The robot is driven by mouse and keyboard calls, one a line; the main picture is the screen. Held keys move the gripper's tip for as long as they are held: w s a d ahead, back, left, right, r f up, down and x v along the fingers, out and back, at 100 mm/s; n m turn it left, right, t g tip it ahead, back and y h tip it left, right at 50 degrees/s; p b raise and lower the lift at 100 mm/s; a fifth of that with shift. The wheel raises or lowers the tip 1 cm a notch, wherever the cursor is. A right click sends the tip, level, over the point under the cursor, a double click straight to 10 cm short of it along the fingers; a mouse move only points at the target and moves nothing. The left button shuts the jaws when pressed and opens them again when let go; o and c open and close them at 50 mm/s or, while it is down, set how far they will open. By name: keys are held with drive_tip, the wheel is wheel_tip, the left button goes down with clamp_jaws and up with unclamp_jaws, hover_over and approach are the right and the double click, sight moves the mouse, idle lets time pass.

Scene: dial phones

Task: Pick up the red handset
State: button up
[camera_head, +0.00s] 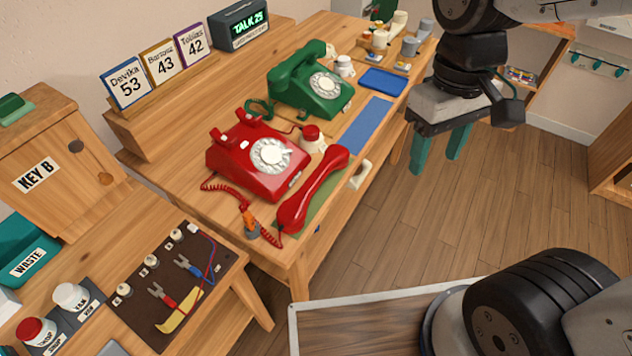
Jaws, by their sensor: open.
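The red handset (313,191) lies off its cradle on a green mat (325,198), in front of the red dial phone (251,156) near the table's front edge. A curly red cord (227,189) runs from the phone to the handset's lower end. My gripper (438,158) hangs to the right of the table, over the floor. Its two teal fingers are apart and empty, pointing down. The handset is clear of it. The green phone (310,81) stands behind the red one with its green handset on top.
The wooden table (210,208) holds a blue mat (362,125), a blue tray (384,81), a small red-topped item (311,134) and an orange-handled item (249,222) near the handset. A lower bench (219,301) with a tool board stands at left. The floor (480,220) is open at right.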

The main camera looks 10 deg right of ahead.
drive_tip(key=w+a+f+n, duration=0.9)
drive_tip(key=a+f+n, duration=0.25)
drive_tip(key=n, duration=0.25)
drive_tip(key=n+t, duration=0.1)
drive_tip(key=n, duration=0.8)
hover_over(316, 176)
drive_tip(key=f, duration=0.3)
drive_tip(key=shift+s+d+f, duration=0.1)
drive_tip(key=shift+d, duration=0.25)
drive_tip(key=shift+n, duration=0.5)
drive_tip(key=shift+f+n, duration=0.15)
drive_tip(key=shift+n, duration=0.15)
drive_tip(key=f, duration=0.7)
drive_tip(key=shift+a+f, duration=0.3)
drive_tip(key=shift+a, duration=0.05)
clamp_jaws()
